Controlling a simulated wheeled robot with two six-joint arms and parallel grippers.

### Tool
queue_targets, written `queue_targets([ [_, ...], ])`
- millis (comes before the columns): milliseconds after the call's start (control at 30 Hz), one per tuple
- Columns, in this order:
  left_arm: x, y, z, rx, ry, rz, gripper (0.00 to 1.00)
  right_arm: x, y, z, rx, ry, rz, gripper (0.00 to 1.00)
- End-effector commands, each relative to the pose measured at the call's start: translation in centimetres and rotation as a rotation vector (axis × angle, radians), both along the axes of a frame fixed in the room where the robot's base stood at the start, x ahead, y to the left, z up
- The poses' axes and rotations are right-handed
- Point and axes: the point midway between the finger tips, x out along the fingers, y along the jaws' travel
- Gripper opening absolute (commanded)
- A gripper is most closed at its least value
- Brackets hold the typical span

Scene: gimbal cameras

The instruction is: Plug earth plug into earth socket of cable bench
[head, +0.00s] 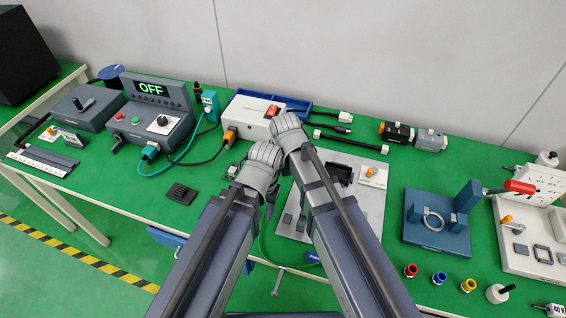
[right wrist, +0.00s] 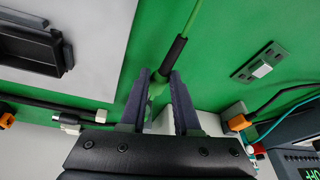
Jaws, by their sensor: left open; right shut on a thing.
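My right gripper (right wrist: 160,82) is shut on the earth plug, which has a black sleeve (right wrist: 173,53) and a green cable (right wrist: 193,18) leading away from it. In the head view my right arm (head: 335,215) hides that gripper and the plug. My left gripper (head: 269,205) is open, just left of the right arm, above the green bench top. A white box (head: 247,115) with a red switch stands behind the arms. I cannot make out an earth socket in either view.
The control box reading OFF (head: 150,110) stands at the left with teal and black cables. A slotted plate (right wrist: 258,63) lies near the plug. A blue fixture (head: 437,237) is at the right.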

Motion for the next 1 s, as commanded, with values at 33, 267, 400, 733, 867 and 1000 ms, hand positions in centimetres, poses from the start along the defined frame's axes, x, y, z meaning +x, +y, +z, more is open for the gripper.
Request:
queue_targets([
  [33,0.0,0.0,0.0,0.0,0.0,0.0,0.5,0.0,0.0,0.0,0.0,0.0,0.0,0.0],
  [267,0.0,0.0,0.0,0.0,0.0,0.0,0.5,0.6,-0.1,0.0,0.0,0.0,-0.003,0.0],
  [400,0.0,0.0,0.0,0.0,0.0,0.0,0.5,1.3,-0.4,0.0,0.001,0.0,-0.008,0.0],
  [733,0.0,0.0,0.0,0.0,0.0,0.0,0.5,3.2,-1.0,0.0,0.004,0.002,-0.019,0.0],
  [867,0.0,0.0,0.0,0.0,0.0,0.0,0.5,3.3,-1.1,0.0,0.004,0.002,-0.02,0.0],
  [1000,0.0,0.0,0.0,0.0,0.0,0.0,0.5,3.3,-1.1,0.0,0.004,0.002,-0.02,0.0],
])
